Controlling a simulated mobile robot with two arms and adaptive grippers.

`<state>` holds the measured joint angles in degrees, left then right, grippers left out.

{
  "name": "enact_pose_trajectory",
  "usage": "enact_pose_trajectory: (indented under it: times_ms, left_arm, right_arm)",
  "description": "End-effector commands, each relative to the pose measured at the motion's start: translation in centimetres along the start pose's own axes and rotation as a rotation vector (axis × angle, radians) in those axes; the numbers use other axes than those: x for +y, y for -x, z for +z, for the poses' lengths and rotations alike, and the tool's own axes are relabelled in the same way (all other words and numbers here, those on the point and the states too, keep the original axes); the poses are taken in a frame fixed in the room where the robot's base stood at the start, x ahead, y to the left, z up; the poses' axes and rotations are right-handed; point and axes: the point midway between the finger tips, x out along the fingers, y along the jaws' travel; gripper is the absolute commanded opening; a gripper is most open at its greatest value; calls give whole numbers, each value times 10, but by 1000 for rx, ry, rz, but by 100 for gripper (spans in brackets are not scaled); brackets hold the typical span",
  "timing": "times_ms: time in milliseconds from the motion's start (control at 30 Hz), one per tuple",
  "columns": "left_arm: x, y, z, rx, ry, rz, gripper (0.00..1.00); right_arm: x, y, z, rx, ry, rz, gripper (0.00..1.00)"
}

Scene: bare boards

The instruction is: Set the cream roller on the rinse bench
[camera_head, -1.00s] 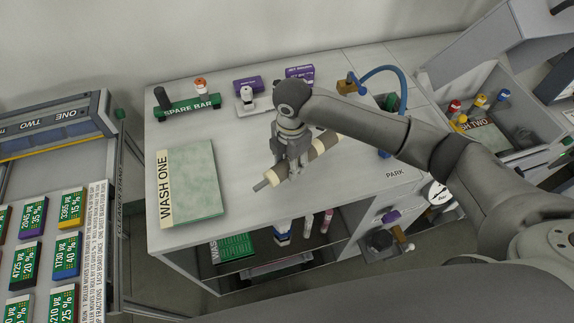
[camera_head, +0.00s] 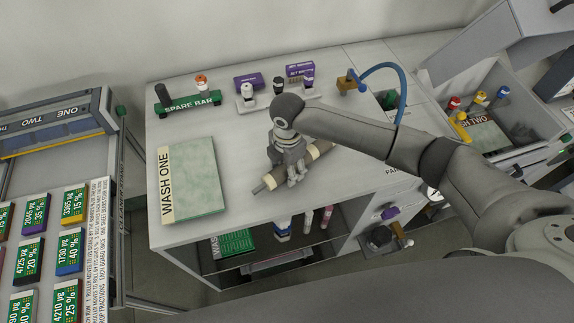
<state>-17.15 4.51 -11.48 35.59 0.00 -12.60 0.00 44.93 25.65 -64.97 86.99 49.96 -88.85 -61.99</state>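The cream roller (camera_head: 317,151) is a rod with cream sleeves and grey ends, lying slantwise at the middle of the light grey rinse bench (camera_head: 245,135). My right gripper (camera_head: 289,178) points down around the roller's middle, with its fingers closed about it and hiding part of it. The roller is level and at or very near the bench top; I cannot tell whether it touches. My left gripper is out of view.
The green WASH ONE board (camera_head: 195,180) lies left of the roller. The SPARE BAR rack (camera_head: 188,105), bottles and purple boxes (camera_head: 300,70) stand along the back. A blue hose (camera_head: 385,70) arches at the right. Bench between board and roller is clear.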

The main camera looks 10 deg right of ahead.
Motion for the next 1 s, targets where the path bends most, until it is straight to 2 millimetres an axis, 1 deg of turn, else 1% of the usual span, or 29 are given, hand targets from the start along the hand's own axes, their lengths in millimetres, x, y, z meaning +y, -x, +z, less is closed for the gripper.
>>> enact_pose_trajectory:
  times_ms: [267,433,567,800,900,1000]
  left_arm:
    - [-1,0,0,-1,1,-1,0]
    - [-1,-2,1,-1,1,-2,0]
    - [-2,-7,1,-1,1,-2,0]
    - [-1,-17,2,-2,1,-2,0]
    - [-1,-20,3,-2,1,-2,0]
    - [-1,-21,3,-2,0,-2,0]
  right_arm:
    - [0,1,0,0,0,0,60]
    - [1,11,0,0,1,3,60]
    - [2,35,1,-1,1,7,60]
    - [1,86,0,0,1,5,60]
    - [1,103,0,0,1,4,60]
    - [1,115,0,0,0,3,60]
